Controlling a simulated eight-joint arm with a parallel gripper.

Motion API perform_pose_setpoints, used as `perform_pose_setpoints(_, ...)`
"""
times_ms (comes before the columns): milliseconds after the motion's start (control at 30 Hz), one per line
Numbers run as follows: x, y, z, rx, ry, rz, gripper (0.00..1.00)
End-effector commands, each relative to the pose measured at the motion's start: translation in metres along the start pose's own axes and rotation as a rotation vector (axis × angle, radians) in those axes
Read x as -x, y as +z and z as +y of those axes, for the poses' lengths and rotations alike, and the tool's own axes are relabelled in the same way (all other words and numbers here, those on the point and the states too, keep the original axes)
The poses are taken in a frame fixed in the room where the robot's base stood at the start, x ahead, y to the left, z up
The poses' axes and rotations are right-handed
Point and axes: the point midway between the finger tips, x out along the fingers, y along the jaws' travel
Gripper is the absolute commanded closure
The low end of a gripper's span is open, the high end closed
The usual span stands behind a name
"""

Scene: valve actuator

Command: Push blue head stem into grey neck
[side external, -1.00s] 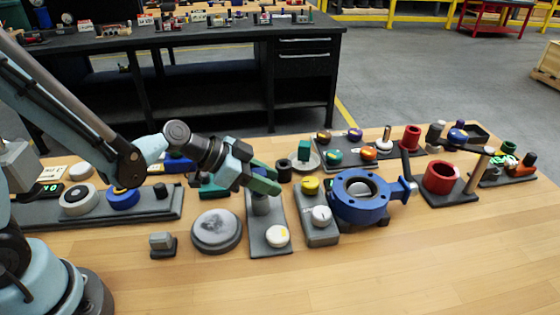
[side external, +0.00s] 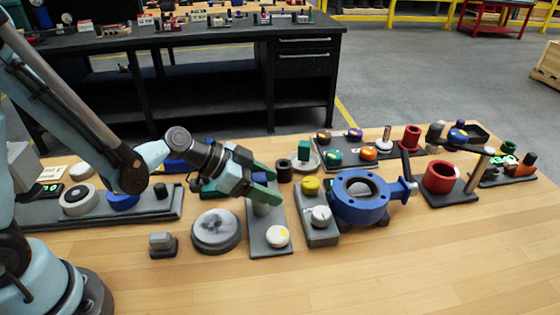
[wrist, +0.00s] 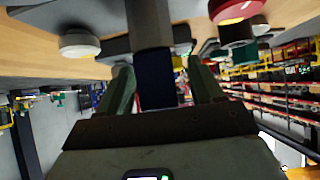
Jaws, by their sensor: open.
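My gripper (side external: 271,180) has two green fingers, spread apart, above a grey base plate (side external: 268,241). A grey upright neck (side external: 262,208) rises from that plate below the fingers. In the wrist view, a dark blue block (wrist: 157,82), which looks like the blue head stem, sits between the open fingers (wrist: 160,70), with a gap on each side. It lines up with the grey neck (wrist: 150,25) beyond it. I cannot tell how deep the stem sits in the neck. In the side view the fingers mostly hide the blue head.
A white button with a yellow mark (side external: 278,236) is on the same plate. A round grey disc (side external: 216,230) stands to the left. A grey block with yellow and white knobs (side external: 317,230) and a blue valve body (side external: 360,207) stand to the right. The table front is clear.

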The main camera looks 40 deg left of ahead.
Motion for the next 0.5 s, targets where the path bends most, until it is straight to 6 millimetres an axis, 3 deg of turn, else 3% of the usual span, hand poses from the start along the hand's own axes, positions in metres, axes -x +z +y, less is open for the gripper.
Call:
perform_pose_setpoints(233,0.009,0.0,0.0,0.002,-0.001,0.0,0.34)
perform_pose_setpoints(500,0.041,0.0,-0.001,0.002,-0.002,0.0,0.34)
